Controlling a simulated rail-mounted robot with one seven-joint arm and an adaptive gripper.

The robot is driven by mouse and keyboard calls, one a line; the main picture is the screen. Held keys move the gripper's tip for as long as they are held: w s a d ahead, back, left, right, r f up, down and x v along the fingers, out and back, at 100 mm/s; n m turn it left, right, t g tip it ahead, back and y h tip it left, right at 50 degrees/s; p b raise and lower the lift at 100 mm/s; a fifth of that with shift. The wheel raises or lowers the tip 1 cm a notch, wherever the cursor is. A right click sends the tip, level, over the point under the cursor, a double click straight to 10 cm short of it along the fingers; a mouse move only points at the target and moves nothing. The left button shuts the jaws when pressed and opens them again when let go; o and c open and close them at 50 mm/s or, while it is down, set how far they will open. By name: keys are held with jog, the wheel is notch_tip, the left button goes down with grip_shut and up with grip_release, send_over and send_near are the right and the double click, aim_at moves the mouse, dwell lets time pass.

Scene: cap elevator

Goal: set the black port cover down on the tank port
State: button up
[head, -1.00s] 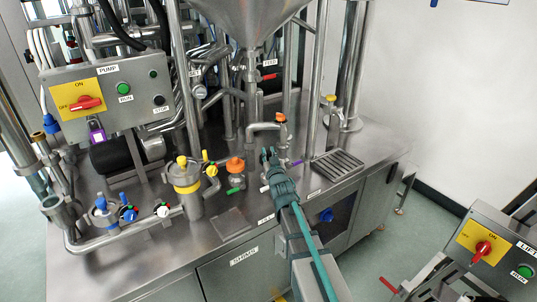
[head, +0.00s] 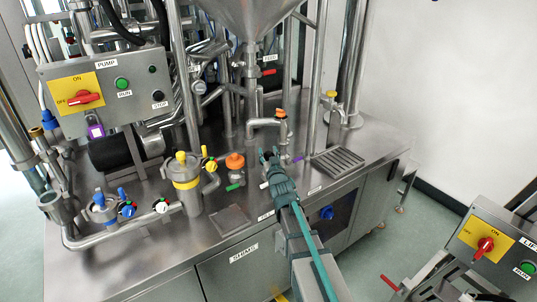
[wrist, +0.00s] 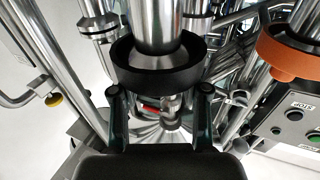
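The black port cover (wrist: 122,64) is a black ring-shaped cap in the wrist view, around a metal neck (wrist: 155,22) with a visible gap inside its rim. Whether it rests on the port or hangs over it, I cannot tell. My gripper (wrist: 161,90) has its two fingers well apart, with the tips at either side of the cover's near edge. Contact between tips and cover is not clear. In the head view my gripper (head: 268,157) stands over the bench, right of the orange-capped vessel; the cover and its port are not clearly visible there.
The orange cap (head: 235,162) is close beside; it also shows in the wrist view (wrist: 290,52). A bent pipe with an orange knob (head: 281,113) stands behind, under the hopper (head: 245,15). A yellow-banded vessel (head: 186,184) stands left. A drain grate (head: 338,161) lies right.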

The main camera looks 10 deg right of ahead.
jog(key=shift+s, duration=0.1)
jog(key=s, duration=1.1)
jog(key=shift+s+d+f, duration=0.15)
jog(key=shift+s+f, duration=0.1)
jog(key=shift+s, duration=0.15)
